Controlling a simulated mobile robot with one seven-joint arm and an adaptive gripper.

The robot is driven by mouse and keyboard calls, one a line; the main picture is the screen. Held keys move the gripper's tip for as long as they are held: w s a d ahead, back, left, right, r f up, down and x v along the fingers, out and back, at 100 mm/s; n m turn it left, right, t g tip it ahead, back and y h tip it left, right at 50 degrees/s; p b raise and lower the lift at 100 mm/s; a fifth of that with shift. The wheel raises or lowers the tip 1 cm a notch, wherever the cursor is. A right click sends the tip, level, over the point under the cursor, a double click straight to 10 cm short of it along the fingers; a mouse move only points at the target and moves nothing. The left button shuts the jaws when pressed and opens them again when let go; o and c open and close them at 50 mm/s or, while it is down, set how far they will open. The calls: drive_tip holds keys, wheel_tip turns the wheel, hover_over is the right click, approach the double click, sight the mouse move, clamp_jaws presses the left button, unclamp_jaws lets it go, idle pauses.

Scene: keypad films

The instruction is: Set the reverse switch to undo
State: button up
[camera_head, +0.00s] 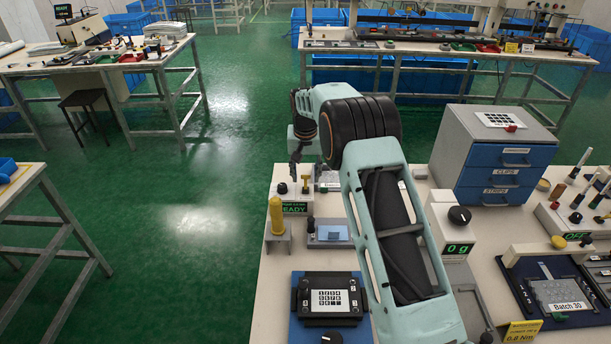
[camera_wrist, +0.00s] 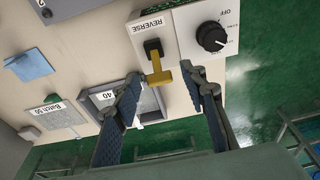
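The reverse switch (camera_wrist: 158,66) shows in the wrist view as a yellow T-shaped handle on a black base, beside a label reading REVERSE (camera_wrist: 152,23). No undo mark is readable near it. My gripper (camera_wrist: 161,80) is open, one blue-padded finger on each side of the picture, with the yellow handle between and just beyond the fingertips. I see no contact with the handle.
A white panel with a black dial (camera_wrist: 211,37) is right of the switch. A grey tray marked 40 (camera_wrist: 104,97) lies below left. In the head view, a READY display (camera_head: 295,208) and yellow post (camera_head: 277,216) stand nearer. Open green floor (camera_head: 190,200) lies left.

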sight(305, 188)
wheel_tip(305, 188, up, 11)
drive_tip(key=s, duration=0.2)
idle(0.3)
